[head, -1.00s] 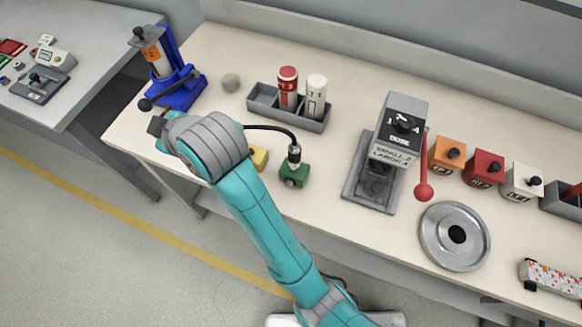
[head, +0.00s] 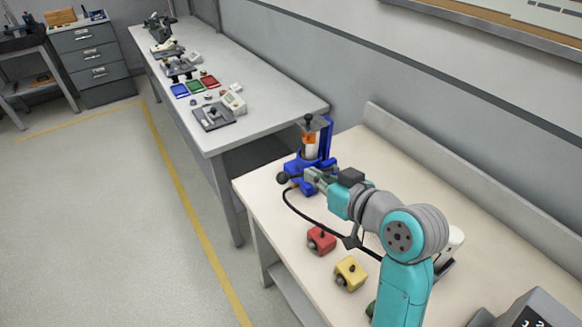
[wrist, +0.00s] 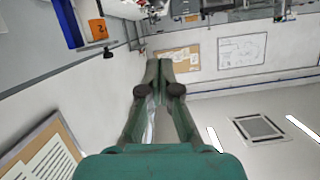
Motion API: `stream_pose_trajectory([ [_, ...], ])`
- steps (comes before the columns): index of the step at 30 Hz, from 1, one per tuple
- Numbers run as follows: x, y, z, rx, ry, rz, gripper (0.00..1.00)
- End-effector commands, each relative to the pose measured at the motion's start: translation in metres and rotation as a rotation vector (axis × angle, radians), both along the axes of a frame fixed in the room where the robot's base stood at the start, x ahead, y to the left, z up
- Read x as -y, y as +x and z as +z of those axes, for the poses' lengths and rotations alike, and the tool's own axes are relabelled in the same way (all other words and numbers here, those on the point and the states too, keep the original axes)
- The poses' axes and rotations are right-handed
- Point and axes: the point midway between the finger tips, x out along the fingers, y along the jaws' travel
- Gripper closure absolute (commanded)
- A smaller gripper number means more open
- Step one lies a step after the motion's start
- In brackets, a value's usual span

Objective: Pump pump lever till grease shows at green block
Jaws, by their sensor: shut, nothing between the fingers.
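The blue pump (head: 325,150) with an orange-labelled cartridge stands at the far left corner of the cream bench. Its lever ends in a black knob (head: 283,178) low at the left. My gripper (head: 309,175) is shut and empty, close beside the pump's lower front and right of the knob; I cannot tell whether it touches the lever. The wrist view shows the shut fingers (wrist: 160,70), with the pump's orange label (wrist: 97,28) and blue post (wrist: 68,22) at upper left. The green block (head: 370,311) is mostly hidden behind my arm; no grease can be made out there.
A red block (head: 321,240) and a yellow block (head: 350,273) stand along the bench front. A black hose (head: 310,217) runs from the pump behind my arm. A grey bench (head: 260,100) with small devices stands beyond. The floor at left is clear.

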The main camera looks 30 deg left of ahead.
Motion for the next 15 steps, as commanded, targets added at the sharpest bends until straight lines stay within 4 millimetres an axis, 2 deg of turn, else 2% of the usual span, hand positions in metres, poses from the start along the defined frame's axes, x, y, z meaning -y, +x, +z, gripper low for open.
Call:
stream_pose_trajectory([
  [6, 0.0078, 0.0039, 0.0092, -0.046, 0.059, 0.007, 1.00],
  [15, 0.0079, 0.0037, 0.0097, -0.049, 0.062, 0.008, 1.00],
])
